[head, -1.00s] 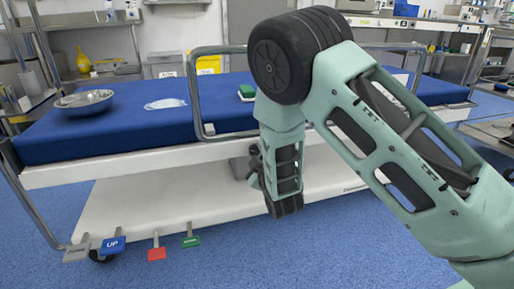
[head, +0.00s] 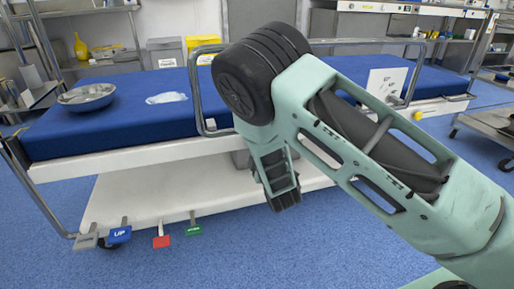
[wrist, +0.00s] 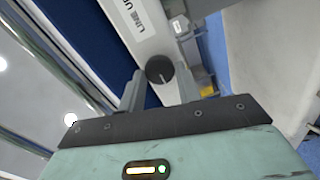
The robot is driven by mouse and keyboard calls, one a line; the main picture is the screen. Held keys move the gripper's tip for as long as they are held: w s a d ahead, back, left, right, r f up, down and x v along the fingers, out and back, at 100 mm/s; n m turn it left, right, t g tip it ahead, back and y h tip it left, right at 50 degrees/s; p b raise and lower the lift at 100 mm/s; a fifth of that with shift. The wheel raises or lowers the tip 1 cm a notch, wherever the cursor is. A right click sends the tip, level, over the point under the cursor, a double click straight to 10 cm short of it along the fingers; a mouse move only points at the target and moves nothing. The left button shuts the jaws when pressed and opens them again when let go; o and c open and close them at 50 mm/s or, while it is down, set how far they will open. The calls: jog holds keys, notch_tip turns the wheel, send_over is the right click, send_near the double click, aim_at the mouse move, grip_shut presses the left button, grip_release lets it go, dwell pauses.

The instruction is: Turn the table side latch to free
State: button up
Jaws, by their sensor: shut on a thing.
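The side latch is a round dark knob (wrist: 160,69) with a pale line on its face, on the white side rail (wrist: 148,28) of the operating table. In the wrist view my gripper (wrist: 162,88) has one grey finger on each side of the knob and is shut on it. The white rail carries printed letters above the knob. In the head view my arm covers the knob and the gripper fingers. The table's blue mattress (head: 120,122) shows to the left of my arm.
A metal bowl (head: 86,97) and a white cloth (head: 166,98) lie on the mattress. A metal guard rail (head: 195,90) stands at the near edge. Several coloured pedals, including a red one (head: 161,241), stick out low at the left. Blue floor in front is free.

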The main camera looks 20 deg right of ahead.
jog(key=shift+s+d+f, duration=0.1)
jog(key=o, duration=1)
jog(key=shift+c, duration=0.2)
jog(key=s+p, duration=0.4)
jog(key=s, duration=1.3)
jog(key=shift+s+p, duration=0.2)
jog(key=shift+p, duration=0.2)
